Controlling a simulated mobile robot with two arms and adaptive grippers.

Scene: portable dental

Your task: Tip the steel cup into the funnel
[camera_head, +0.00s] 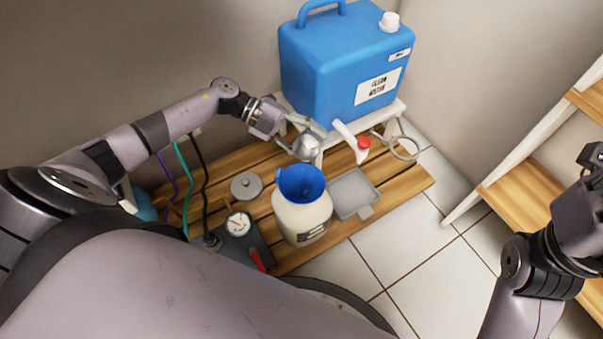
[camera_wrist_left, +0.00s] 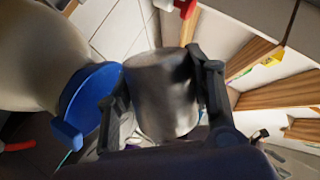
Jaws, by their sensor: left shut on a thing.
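The steel cup (camera_head: 308,148) is held in my left gripper (camera_head: 299,137), above the slatted bench and just behind the blue funnel (camera_head: 300,183). The funnel sits in the mouth of a cream jug (camera_head: 301,219). In the left wrist view the cup (camera_wrist_left: 162,98) is between the two dark fingers of my left gripper (camera_wrist_left: 160,70), and the funnel (camera_wrist_left: 88,98) is to the left, apart from the cup in the head view. The cup's inside is hidden, and its tilt is hard to tell. My right gripper (camera_head: 591,158) is at the right edge, partly cut off.
A big blue water canister (camera_head: 335,70) stands on a white stand behind the cup, with a white spout and red tap (camera_head: 364,142). A grey tray (camera_head: 353,194), a round metal lid (camera_head: 246,185) and a gauge box (camera_head: 240,245) surround the jug. Wooden shelves (camera_head: 520,190) are at right.

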